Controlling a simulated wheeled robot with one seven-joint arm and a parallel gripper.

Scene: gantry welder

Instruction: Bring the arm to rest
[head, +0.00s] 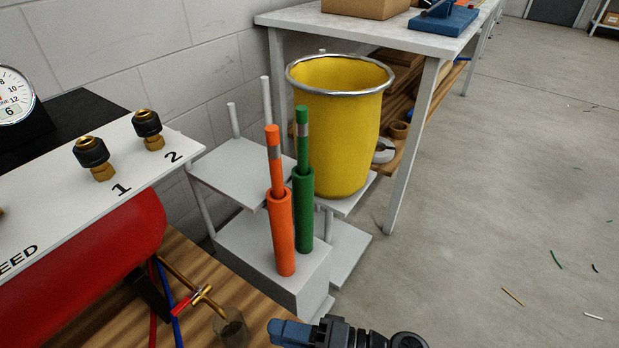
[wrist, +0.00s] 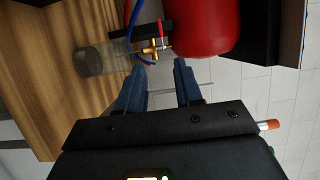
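My gripper (head: 280,332) shows at the bottom edge of the head view, with its blue fingers pointing left and my wrist running off the frame. In the wrist view my gripper (wrist: 158,82) has its two blue fingers apart, with nothing held between them. Past the fingertips are a brass valve fitting (wrist: 150,48) and a clear glass cup (wrist: 100,58). In the head view the cup (head: 231,328) stands on the wooden bench just left of the gripper, apart from it.
A grey stand (head: 290,290) with orange (head: 281,235) and green (head: 304,210) tubes holding rods is beyond the gripper. A yellow bin (head: 340,125) stands behind. A red tank (head: 110,255) and white numbered panel (head: 130,165) fill the left. Open floor (head: 500,200) lies right.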

